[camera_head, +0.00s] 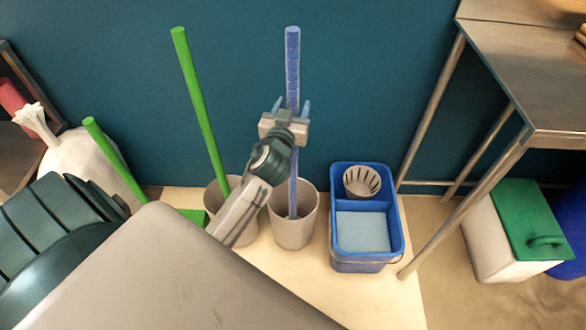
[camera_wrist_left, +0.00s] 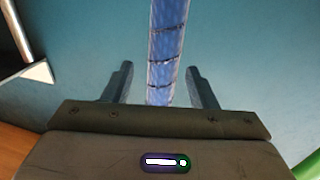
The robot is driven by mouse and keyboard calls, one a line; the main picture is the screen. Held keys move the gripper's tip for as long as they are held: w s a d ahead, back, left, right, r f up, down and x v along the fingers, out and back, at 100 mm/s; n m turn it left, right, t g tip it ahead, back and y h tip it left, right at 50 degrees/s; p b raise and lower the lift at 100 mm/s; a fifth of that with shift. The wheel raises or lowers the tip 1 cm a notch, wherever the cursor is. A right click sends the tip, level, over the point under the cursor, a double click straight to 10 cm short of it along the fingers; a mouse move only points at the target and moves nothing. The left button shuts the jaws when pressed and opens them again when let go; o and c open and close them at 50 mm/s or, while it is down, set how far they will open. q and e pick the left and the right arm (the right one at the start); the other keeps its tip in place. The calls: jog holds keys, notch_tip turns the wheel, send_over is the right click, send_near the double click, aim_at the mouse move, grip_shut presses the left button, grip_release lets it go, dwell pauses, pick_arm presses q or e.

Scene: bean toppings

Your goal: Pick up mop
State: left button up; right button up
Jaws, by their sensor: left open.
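The mop shows as a blue striped handle (camera_head: 292,75) standing almost upright in a light grey bin (camera_head: 293,233); its lower end is inside the bin. My left gripper (camera_head: 291,106) is open at the handle, about halfway up. In the left wrist view the blue handle (camera_wrist_left: 165,50) runs between the two open fingers (camera_wrist_left: 163,85), with a gap on each side. I cannot tell how deep the handle sits between the fingers. My right gripper does not show.
A green handle (camera_head: 200,110) stands in another bin to the left, behind my arm. A blue mop bucket (camera_head: 366,250) with a wringer is at the right. A metal table (camera_head: 535,70) and a green-lidded box (camera_head: 525,220) stand further right. A teal wall (camera_head: 400,60) is close behind.

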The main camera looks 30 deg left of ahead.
pick_arm(q)
jog(key=shift+x, duration=1.55)
jog(key=shift+r, duration=0.1)
jog(key=c, duration=1.1)
